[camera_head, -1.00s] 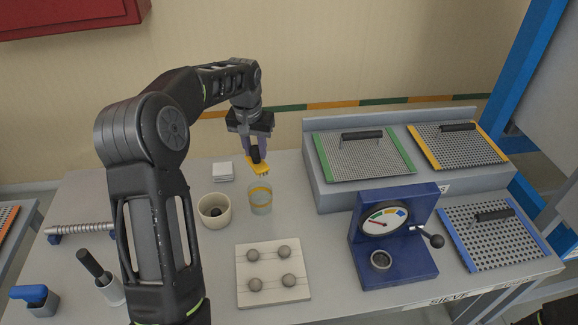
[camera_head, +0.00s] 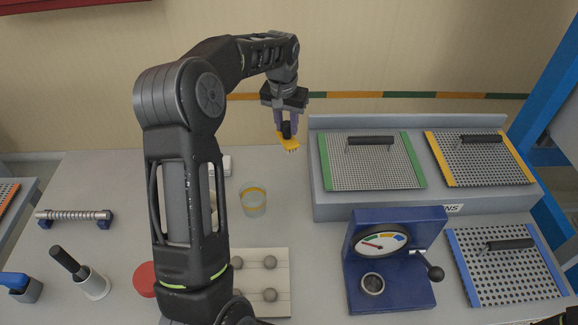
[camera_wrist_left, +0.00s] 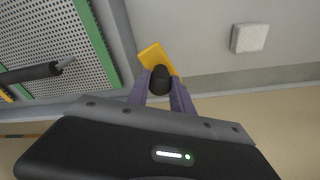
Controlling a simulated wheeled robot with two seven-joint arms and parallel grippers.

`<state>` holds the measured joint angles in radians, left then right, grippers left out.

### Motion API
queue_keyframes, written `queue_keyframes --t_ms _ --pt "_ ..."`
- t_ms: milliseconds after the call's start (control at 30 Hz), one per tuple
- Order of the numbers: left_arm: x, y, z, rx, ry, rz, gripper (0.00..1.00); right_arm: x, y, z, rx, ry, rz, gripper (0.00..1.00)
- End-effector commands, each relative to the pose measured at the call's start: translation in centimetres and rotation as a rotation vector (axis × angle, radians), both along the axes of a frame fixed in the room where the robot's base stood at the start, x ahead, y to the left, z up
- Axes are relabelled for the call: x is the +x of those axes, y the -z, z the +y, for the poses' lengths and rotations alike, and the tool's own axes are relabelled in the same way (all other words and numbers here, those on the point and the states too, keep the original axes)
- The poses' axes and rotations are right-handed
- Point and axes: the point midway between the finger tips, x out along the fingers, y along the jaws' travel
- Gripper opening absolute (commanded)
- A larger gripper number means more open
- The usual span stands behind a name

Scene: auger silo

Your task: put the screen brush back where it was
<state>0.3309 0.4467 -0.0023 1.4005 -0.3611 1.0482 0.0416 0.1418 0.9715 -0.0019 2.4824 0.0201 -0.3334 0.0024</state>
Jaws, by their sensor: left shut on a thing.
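The screen brush (camera_head: 288,143) has a yellow head with pale bristles underneath and a black handle. My left gripper (camera_head: 287,128) is shut on its handle and holds it in the air, behind and right of the yellow-banded clear cup (camera_head: 253,202) and left of the sieve rack. In the left wrist view the yellow head (camera_wrist_left: 153,56) sticks out beyond the purple fingers, with the black handle end between them. A small white block (camera_wrist_left: 249,38) lies on the bench there, apart from the brush.
The grey rack (camera_head: 322,203) carries a green-edged sieve (camera_head: 372,165) and a yellow-edged sieve (camera_head: 482,160). A blue gauge stand (camera_head: 395,290) and a blue-edged sieve (camera_head: 508,275) stand in front. A tray of balls (camera_head: 262,257) lies front centre. My left arm hides part of the bench.

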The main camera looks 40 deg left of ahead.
Motion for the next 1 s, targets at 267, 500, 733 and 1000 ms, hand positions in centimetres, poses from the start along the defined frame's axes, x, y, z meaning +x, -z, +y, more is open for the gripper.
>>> queue_keyframes --t_ms 267,500,733,1000 --pt "-0.1 3.3 0.0 -0.001 0.001 0.004 0.0 0.0 0.1 0.0 0.0 0.0 0.0 0.36" --pt "0.0 5.0 0.0 0.0 0.001 -0.001 0.0 0.0 0.1 0.0 0.0 0.0 -0.001 0.36" --pt "0.0 5.2 0.0 0.0 0.0 0.0 0.0 0.0 0.1 0.0 0.0 0.0 -0.001 0.36" --pt "0.0 9.1 0.0 -0.001 0.0 0.002 0.0 0.0 0.7 0.0 0.001 0.0 -0.002 0.36"
